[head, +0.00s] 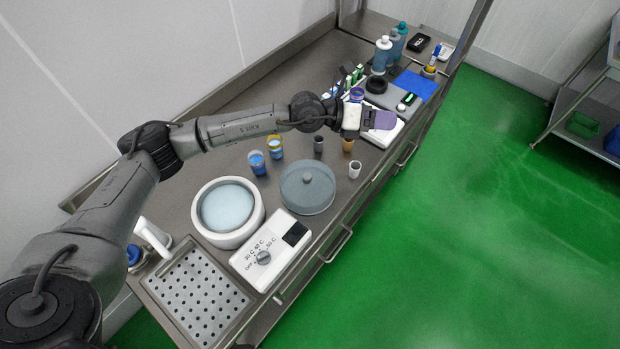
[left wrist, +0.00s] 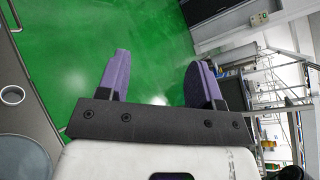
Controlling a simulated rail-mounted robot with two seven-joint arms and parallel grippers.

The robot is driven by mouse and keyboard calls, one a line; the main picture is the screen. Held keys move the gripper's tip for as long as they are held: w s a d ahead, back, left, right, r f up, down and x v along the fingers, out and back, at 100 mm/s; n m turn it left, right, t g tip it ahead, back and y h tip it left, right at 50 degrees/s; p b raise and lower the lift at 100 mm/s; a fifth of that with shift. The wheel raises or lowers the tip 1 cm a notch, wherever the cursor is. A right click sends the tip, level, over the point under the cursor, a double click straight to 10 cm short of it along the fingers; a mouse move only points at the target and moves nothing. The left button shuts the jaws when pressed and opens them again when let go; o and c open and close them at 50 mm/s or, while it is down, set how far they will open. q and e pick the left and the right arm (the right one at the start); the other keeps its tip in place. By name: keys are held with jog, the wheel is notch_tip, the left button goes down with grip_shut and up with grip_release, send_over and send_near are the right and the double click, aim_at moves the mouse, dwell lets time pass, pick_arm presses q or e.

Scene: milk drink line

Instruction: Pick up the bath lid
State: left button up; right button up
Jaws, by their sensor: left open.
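The bath lid (head: 307,187) is a round grey disc with a small knob. It lies on the steel bench to the right of the round white bath (head: 227,212), which is uncovered and shows pale blue liquid. A grey edge at the lower left of the left wrist view (left wrist: 22,155) may be the lid. My left gripper (head: 382,119) is open and empty, beyond the lid towards the far end of the bench. Its two purple fingers (left wrist: 158,82) point out over the green floor in the left wrist view. My right gripper is not in view.
A white control box (head: 271,250) with a dial sits in front of the bath and lid. Several small cups, including a white one (head: 355,169), stand beyond the lid. A perforated drain tray (head: 199,297) is at the near end. Bottles (head: 382,55) stand at the far end.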

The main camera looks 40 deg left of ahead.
pick_arm(q)
jog(key=s+a+f+g+y, duration=0.1)
jog(key=a+f+g+y, duration=0.45)
jog(key=f, duration=0.55)
jog(key=n+g+y, duration=0.1)
jog(key=g+y, duration=0.4)
jog(key=y, duration=0.1)
send_over(307, 176)
notch_tip(307, 176, down, 4)
notch_tip(307, 176, down, 8)
jog(key=shift+s+d+f, duration=0.1)
jog(key=shift+d+f, duration=0.05)
jog(key=shift+f+p, duration=0.4)
jog(key=shift+f, duration=2.45)
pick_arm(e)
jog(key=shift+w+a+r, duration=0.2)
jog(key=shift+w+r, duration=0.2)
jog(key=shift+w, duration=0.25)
pick_arm(q)
jog(key=shift+w+r, duration=0.1)
jog(key=shift+w, duration=0.1)
grip_shut()
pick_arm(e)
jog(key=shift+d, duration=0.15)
